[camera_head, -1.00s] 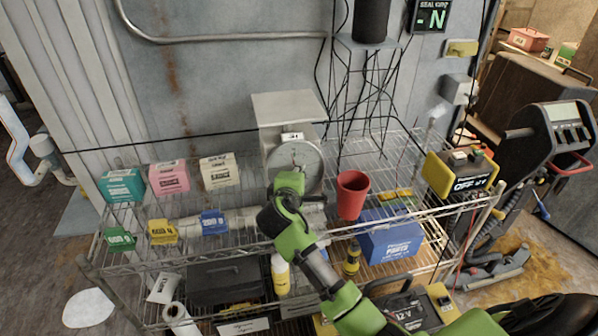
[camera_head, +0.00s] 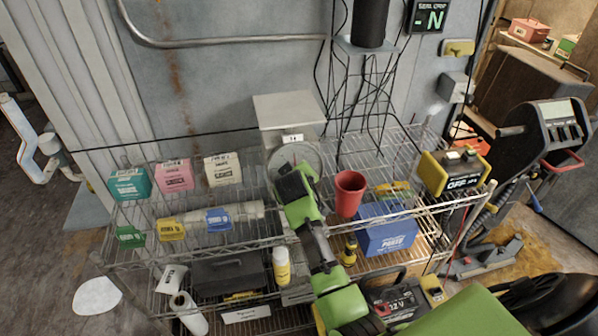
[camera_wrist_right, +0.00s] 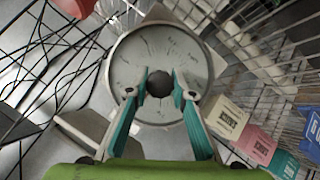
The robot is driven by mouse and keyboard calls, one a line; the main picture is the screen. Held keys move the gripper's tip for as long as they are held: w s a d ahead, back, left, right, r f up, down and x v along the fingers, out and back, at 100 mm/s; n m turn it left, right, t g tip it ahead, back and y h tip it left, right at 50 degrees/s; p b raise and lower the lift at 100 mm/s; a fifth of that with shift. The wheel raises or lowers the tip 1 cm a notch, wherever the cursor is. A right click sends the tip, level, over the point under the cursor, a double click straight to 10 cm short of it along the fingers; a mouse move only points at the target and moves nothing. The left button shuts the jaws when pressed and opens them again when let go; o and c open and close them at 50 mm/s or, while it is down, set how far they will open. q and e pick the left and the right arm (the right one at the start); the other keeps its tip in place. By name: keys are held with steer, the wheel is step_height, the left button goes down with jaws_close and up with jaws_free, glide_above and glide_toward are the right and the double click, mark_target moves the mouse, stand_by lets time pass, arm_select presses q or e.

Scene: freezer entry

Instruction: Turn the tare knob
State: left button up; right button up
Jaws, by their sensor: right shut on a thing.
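The scale (camera_head: 288,110) stands on the wire shelf, with a square grey pan on top and a round white dial below. The dial face (camera_wrist_right: 160,50) fills the middle of the right wrist view. The dark round tare knob (camera_wrist_right: 159,83) is at the dial's centre. My right gripper (camera_wrist_right: 160,88) is shut on the knob, with one teal finger on each side of it. In the head view my right wrist (camera_head: 297,190) covers the lower dial and hides the knob and fingertips. My left gripper is not in view.
A red cup (camera_head: 349,193) stands just right of my right wrist. A yellow-black OFF box (camera_head: 453,173) and a blue parts bin (camera_head: 387,232) are farther right. Several small boxes, including a pink one (camera_head: 175,175), line the shelf's left. Thin wires hang behind the cup.

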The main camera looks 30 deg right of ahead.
steer(key=shift+f+m+p, duration=0.15)
steer(key=shift+m+p, duration=0.15)
steer(key=shift+m, duration=0.2)
steer(key=o, duration=1.1)
steer(key=shift+o, duration=0.2)
steer(key=shift+s+a+r, duration=0.25)
steer(key=shift+s+r, duration=0.15)
steer(key=shift+r, duration=0.1)
steer(key=v, duration=0.6)
steer(key=shift+s, duration=0.1)
